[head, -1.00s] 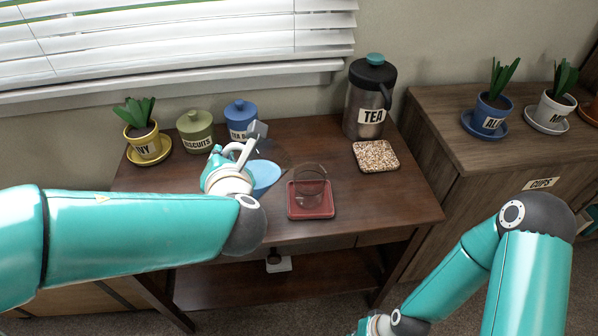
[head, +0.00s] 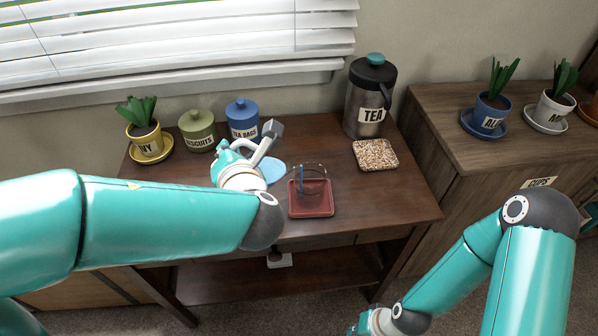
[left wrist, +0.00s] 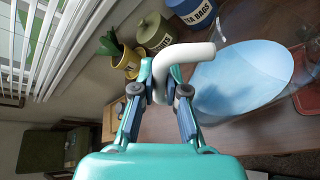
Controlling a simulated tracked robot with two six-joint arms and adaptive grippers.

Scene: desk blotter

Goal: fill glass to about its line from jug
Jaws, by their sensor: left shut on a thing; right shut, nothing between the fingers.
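The clear jug, with pale blue water (head: 272,171) in it, is in my left gripper (head: 262,142). In the left wrist view the gripper (left wrist: 160,90) is shut on the jug's white curved handle (left wrist: 188,54), and the water shows as a broad blue oval (left wrist: 245,80). The jug's clear walls are hard to make out. The clear glass (head: 317,178) stands on a red square coaster (head: 311,211), right of the jug. A thin upright blue streak (head: 302,180) shows at the glass's left side. The glass's line and level are unclear. My right gripper (head: 353,330) is at the bottom edge, mostly cut off.
Behind the jug stand a plant in a yellow pot (head: 147,140), a green biscuit jar (head: 198,132) and a blue tea bag jar (head: 243,118). A tall tea flask (head: 368,98) and a speckled coaster (head: 375,154) are at the back right. The desk's front right is clear.

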